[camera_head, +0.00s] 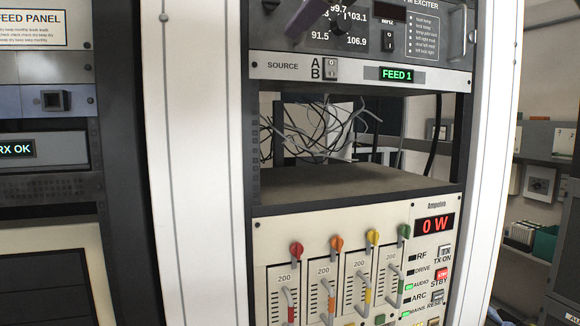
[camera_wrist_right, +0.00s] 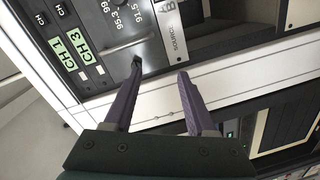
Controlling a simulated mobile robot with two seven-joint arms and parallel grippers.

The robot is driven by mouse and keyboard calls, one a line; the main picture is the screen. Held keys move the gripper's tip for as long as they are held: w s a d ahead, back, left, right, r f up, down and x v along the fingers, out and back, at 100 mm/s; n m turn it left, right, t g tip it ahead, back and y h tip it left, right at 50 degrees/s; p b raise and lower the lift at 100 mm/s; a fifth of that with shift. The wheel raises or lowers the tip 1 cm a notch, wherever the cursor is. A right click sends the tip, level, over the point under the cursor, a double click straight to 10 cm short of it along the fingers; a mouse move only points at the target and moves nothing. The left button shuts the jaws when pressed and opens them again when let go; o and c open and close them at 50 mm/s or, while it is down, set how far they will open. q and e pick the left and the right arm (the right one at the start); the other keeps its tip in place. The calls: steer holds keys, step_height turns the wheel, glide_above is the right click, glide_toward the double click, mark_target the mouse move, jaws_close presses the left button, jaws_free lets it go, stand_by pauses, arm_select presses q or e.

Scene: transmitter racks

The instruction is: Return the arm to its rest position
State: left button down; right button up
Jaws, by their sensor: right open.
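My right gripper (camera_wrist_right: 160,72) is open in the right wrist view, with two purple fingers apart and nothing between them. Its fingertips are in front of the exciter panel and the white rack edge. A small black part shows at the tip of the left finger; I cannot tell whether they touch. In the head view a dark purple piece (camera_head: 307,16) crosses the top edge in front of the exciter panel (camera_head: 425,35); it looks like a finger of mine. My left gripper is not in view.
Below the exciter are the source strip (camera_head: 290,67) reading FEED 1, an open bay (camera_head: 340,180) with loose wires, and an amplifier (camera_head: 345,235) with coloured knobs and handles reading 0 W. Another rack (camera_head: 45,185) stands left. Shelves (camera_head: 545,140) stand right.

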steer(key=s+d+f+m+g+h, duration=0.1)
steer(key=s+d+f+m+g, duration=0.15)
steer(key=f, duration=0.75)
steer(key=s+d+f+m+g+h, duration=0.1)
steer(key=s+d+f+m+g, duration=0.2)
steer(key=f, duration=0.6)
steer(key=s+d+f+m+g+h, duration=0.1)
steer(key=s+d+f+m, duration=0.3)
steer(key=f, duration=0.6)
steer(key=s+d+f+m+g, duration=0.2)
steer(key=s+f, duration=0.2)
steer(key=s, duration=0.3)
steer(key=s+d+f+m+g+h, duration=0.1)
steer(key=s+d+f+g, duration=0.1)
steer(key=s+f, duration=0.2)
steer(key=s+d+f+m+g+h, duration=0.1)
steer(key=s+f, duration=0.4)
steer(key=s, duration=0.5)
steer(key=shift+s+d+m+g, duration=0.4)
steer(key=shift+d+m+g, duration=0.15)
steer(key=shift+d+m, duration=0.35)
